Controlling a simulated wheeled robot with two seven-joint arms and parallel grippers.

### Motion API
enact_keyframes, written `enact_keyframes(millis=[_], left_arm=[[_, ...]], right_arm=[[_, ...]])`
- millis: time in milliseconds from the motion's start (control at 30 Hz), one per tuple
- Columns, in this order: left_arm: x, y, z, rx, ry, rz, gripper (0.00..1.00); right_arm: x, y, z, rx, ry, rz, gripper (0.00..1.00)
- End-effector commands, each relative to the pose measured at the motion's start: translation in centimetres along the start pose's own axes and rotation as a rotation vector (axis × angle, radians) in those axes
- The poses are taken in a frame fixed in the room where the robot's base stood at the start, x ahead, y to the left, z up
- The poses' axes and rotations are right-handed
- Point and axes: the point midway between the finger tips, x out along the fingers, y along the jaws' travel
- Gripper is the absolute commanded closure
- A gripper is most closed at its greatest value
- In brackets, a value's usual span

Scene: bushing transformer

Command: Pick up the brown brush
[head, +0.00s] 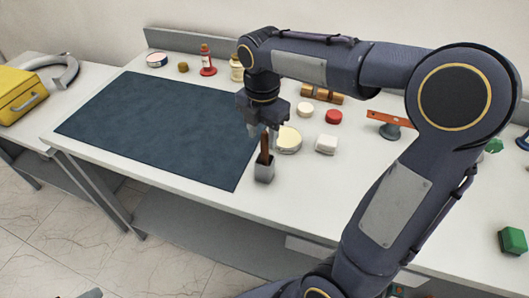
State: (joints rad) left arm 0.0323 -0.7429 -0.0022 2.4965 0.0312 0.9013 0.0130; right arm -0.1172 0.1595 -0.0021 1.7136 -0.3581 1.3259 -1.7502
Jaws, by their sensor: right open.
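The brown brush (265,149) stands upright in a small grey holder (264,172) near the front edge of the table, beside the dark mat. Only its upper part shows above the holder. My right gripper (264,129) is open and points down right over the brush, its fingers close around or beside the brush's top; I cannot tell whether they touch it. My left gripper is not in view.
A dark mat (160,125) covers the left of the white table. A round cream tin (287,140), a white block (326,145) and a red round piece (334,117) lie right of the holder. A red bottle (207,62) stands behind.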

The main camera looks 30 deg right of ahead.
Motion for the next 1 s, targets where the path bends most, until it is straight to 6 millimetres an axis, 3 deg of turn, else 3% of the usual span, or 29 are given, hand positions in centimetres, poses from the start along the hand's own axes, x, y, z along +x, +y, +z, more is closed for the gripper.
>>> enact_keyframes(millis=[300, 567, 900, 1000], left_arm=[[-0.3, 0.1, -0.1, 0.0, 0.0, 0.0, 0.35], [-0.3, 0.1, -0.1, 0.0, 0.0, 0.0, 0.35], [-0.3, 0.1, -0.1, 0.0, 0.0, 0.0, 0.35], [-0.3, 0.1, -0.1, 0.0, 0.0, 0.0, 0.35]], right_arm=[[4.2, -0.6, 0.1, 0.0, 0.0, -0.002, 0.56], [4.5, -0.6, 0.1, 0.001, 0.0, 0.0, 0.56], [4.5, -0.6, 0.1, 0.0, 0.0, 0.0, 1.0], [4.5, -0.6, 0.1, 0.0, 0.0, 0.0, 1.0]])
